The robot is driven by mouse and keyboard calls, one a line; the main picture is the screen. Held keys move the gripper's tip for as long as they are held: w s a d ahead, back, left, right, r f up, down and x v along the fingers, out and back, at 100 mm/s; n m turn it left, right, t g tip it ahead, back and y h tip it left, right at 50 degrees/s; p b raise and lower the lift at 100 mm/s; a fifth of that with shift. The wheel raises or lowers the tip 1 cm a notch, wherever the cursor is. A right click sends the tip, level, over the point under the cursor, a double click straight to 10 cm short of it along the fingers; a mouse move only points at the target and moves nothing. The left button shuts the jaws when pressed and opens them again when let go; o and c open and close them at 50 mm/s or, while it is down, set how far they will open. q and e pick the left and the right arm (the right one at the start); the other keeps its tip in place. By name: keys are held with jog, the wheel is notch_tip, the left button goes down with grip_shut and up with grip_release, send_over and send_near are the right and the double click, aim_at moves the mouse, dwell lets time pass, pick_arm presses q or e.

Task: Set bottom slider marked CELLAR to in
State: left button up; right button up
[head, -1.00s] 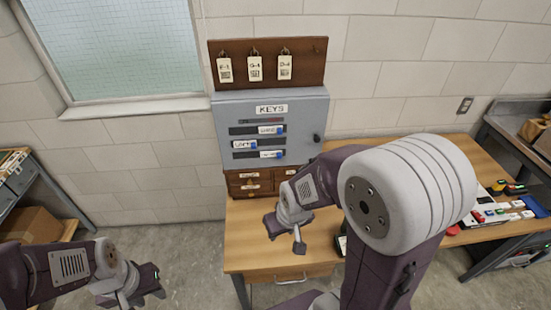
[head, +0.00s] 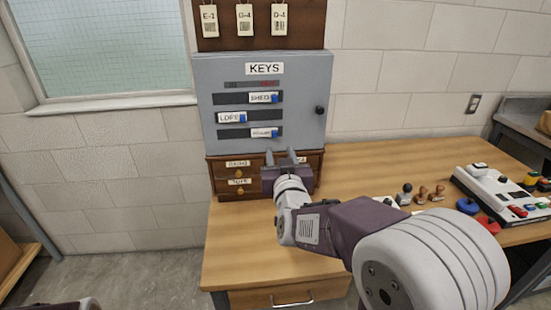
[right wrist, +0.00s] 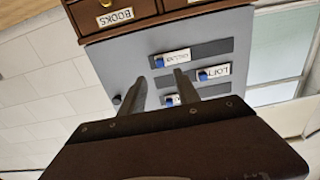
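The grey KEYS cabinet (head: 312,80) carries three horizontal sliders. The bottom slider (head: 263,133) has a white label, blurred in the head view, and a blue knob at the right of its slot. In the upside-down right wrist view this slider (right wrist: 176,58) reads as CELLAR, its blue knob clear of both fingers. My right gripper (head: 280,154) is open and empty, fingers pointing at the cabinet just below the bottom slider; they also show in the right wrist view (right wrist: 161,85). Only a bit of my left arm shows at the lower left; its gripper is out of view.
The SHED slider (head: 263,98) sits right in its slot, the LOFT slider (head: 231,118) left. Labelled wooden drawers (head: 236,191) are under the cabinet, close to my gripper. Stamps (head: 421,195) and a white device (head: 500,190) stand right on the desk (head: 235,245).

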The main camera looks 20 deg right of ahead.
aim_at(275, 135)
jog(key=x, duration=0.9)
jog(key=shift+r, duration=0.1)
grip_shut()
dwell(1.2)
